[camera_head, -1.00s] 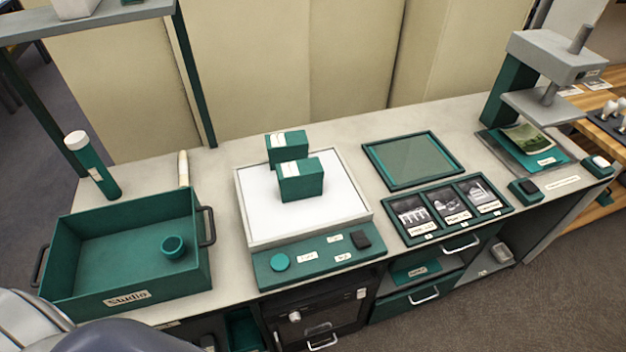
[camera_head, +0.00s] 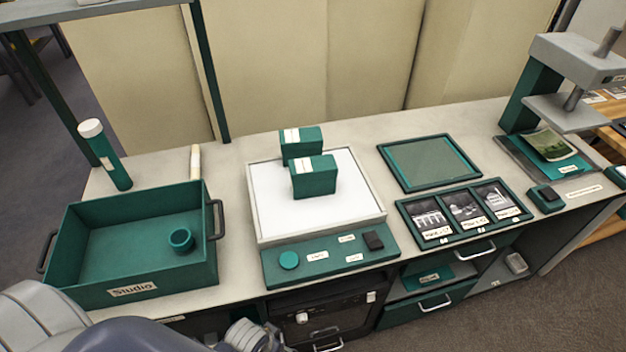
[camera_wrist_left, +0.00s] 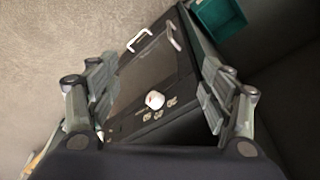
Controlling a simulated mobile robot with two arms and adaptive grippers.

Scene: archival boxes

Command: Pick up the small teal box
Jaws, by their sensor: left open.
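Two small teal boxes with white labels stand on the white panel of the light table (camera_head: 262,225). The nearer box (camera_head: 315,179) stands near the panel's middle, and the farther box (camera_head: 301,143) is partly hidden behind it. I cannot tell which of the two the task means. In the left wrist view my left gripper (camera_wrist_left: 157,98) is open and empty, with its fingers apart. It faces the dark cabinet front below the counter, away from the boxes. My arm shows at the bottom left of the head view. My right gripper is not in view.
A teal tray (camera_head: 60,245) labelled Studio holds a small round cup (camera_head: 181,239). A capped tube (camera_head: 105,155) stands behind it. A framed panel (camera_head: 430,161), a photo tray (camera_head: 462,240) and a press (camera_head: 545,85) are at right. The cabinet (camera_wrist_left: 150,80) has protruding handles.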

